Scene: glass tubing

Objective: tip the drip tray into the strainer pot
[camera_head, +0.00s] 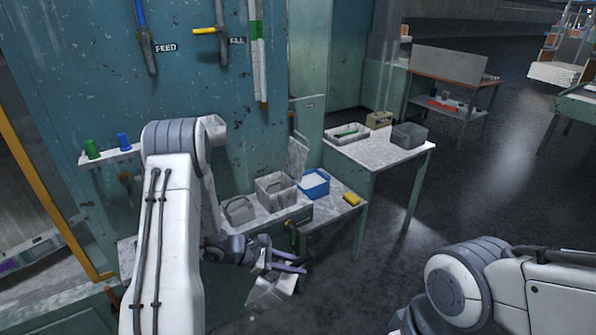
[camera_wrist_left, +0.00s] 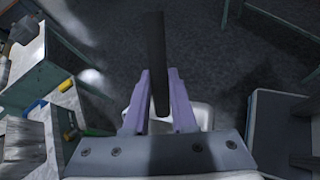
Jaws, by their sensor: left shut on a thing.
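My left gripper (camera_head: 303,265), with purple fingers, is in front of the shelf at the teal cabinet. In the left wrist view its fingers (camera_wrist_left: 158,78) are shut on a dark bar, which looks like the handle of the drip tray. The pale grey drip tray (camera_head: 268,291) hangs just below the fingers over the dark floor and looks tilted; its inside is not clear. A pale part of it shows behind the fingers (camera_wrist_left: 201,112). A square grey container (camera_head: 277,190) on the shelf may be the strainer pot; I cannot tell surely. My right gripper is out of view.
A smaller grey container (camera_head: 239,210), a blue tray (camera_head: 315,183) and a yellow sponge (camera_head: 351,198) are near the square container. A side table (camera_head: 385,152) holds a dark grey bin (camera_head: 408,135). The floor (camera_head: 330,300) in front is clear.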

